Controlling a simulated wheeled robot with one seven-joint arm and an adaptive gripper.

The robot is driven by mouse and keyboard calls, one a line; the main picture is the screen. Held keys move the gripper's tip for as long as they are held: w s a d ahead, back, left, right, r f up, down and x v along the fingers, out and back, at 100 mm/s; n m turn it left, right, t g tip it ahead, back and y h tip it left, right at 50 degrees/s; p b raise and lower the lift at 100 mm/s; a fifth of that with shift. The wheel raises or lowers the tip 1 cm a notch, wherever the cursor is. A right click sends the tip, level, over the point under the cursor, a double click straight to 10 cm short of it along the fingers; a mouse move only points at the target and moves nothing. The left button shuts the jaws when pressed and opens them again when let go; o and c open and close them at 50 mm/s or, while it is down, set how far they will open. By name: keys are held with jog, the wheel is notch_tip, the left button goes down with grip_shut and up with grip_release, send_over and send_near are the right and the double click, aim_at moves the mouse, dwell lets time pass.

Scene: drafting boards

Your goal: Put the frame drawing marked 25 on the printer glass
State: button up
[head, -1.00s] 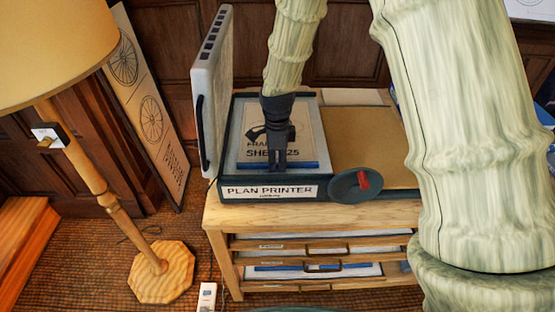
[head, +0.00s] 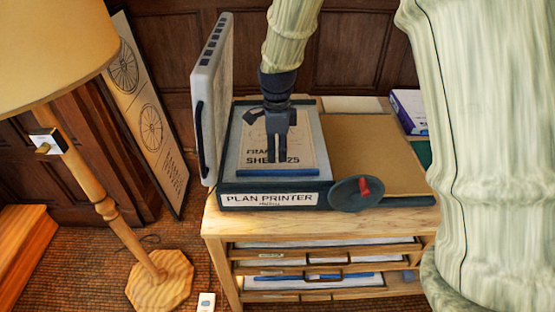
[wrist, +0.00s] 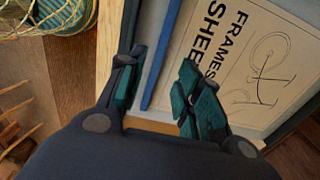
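The frame drawing (head: 300,150) is a cream sheet with a blue strip along its near edge. In the wrist view the sheet (wrist: 255,70) shows "FRAMES SHEE…" and a bicycle frame outline. My gripper (head: 277,158) points down over the sheet, near its blue edge. In the wrist view my gripper (wrist: 160,88) has its fingers apart, with nothing between them.
A round dark dial with a red handle (head: 364,188) sits at the printer's front right corner. A brown board (head: 365,150) lies to the right, with a purple-and-white box (head: 408,110) behind. Drawers (head: 325,272) are below. A floor lamp (head: 110,210) stands on the left.

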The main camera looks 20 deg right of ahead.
jog(key=shift+r, duration=2.2)
jog(key=shift+c, duration=0.4)
